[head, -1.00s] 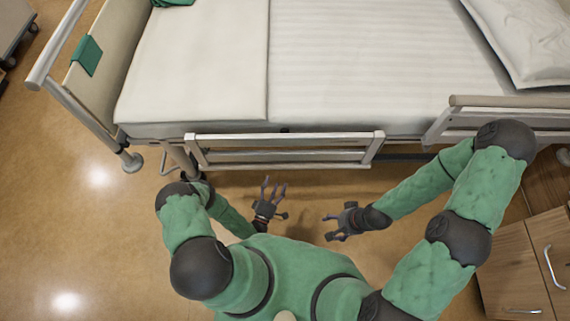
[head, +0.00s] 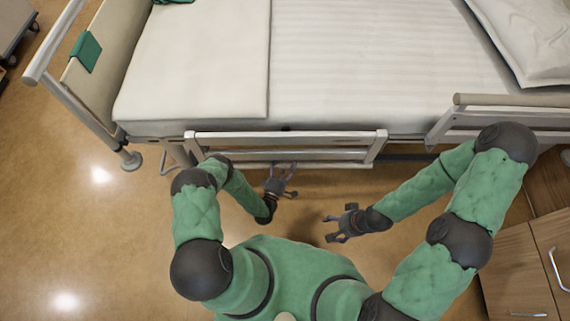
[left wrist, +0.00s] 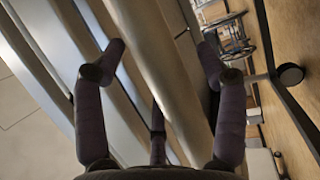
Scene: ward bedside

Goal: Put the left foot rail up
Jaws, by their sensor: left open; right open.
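The left foot rail (head: 300,135) is a pale frame with several bars along the near side of the bed, hanging low beside the mattress. My left gripper (head: 289,178) is open at its lower edge, near the middle of its length. In the left wrist view the open fingers (left wrist: 158,65) lie on either side of a pale bar of the rail (left wrist: 160,70); I cannot tell whether they touch it. My right gripper (head: 332,227) is open and empty, apart from the rail, over the floor to the right.
The head rail (head: 500,101) stands higher on the right. The bed's foot board (head: 88,75) is at the left. A wooden cabinet (head: 510,265) stands at the lower right. The left wrist view shows a wheelchair (left wrist: 232,35). Open floor (head: 90,230) lies at left.

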